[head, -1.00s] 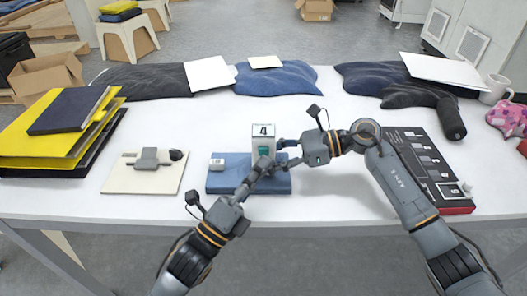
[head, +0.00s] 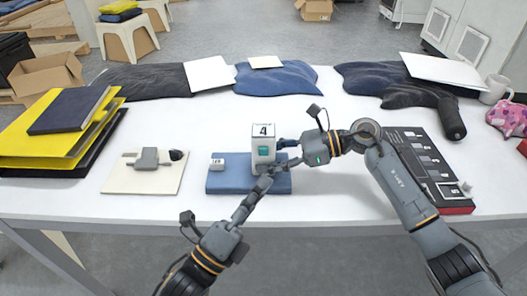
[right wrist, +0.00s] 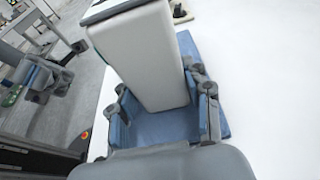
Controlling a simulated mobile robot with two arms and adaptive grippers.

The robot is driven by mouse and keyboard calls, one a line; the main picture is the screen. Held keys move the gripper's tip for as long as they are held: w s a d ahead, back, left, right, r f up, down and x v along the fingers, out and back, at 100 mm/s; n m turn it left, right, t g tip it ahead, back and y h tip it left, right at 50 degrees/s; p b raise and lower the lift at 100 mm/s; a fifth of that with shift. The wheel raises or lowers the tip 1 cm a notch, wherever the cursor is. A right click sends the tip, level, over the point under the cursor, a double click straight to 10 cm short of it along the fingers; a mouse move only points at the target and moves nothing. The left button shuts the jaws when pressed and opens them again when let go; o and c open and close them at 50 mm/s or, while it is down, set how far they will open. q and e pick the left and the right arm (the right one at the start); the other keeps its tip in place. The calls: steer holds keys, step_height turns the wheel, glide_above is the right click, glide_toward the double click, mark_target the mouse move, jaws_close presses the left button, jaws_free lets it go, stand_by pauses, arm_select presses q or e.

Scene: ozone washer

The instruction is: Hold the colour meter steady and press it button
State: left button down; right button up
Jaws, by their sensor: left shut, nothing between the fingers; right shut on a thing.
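The colour meter (head: 258,140) is a white upright box with a "4" on its top and a green button (head: 263,151) on its front. It stands on folded blue cloth (head: 225,182). My right gripper (head: 283,153) is shut on the meter from the right. In the right wrist view the meter (right wrist: 145,55) is between its fingers. My left gripper (head: 265,178) is shut and empty, just in front of and below the button, apart from it. Its arm also shows at the left of the right wrist view (right wrist: 40,80).
A small labelled block (head: 217,162) sits on the cloth's left end. A pale board with a grey device (head: 146,158) lies left, by yellow and dark folders (head: 50,130). A black panel (head: 425,165) lies right. Dark garments (head: 275,78) lie along the back.

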stand_by(0.4)
steer(key=o, duration=0.9)
steer(key=shift+o, duration=0.2)
steer(key=shift+d, duration=0.15)
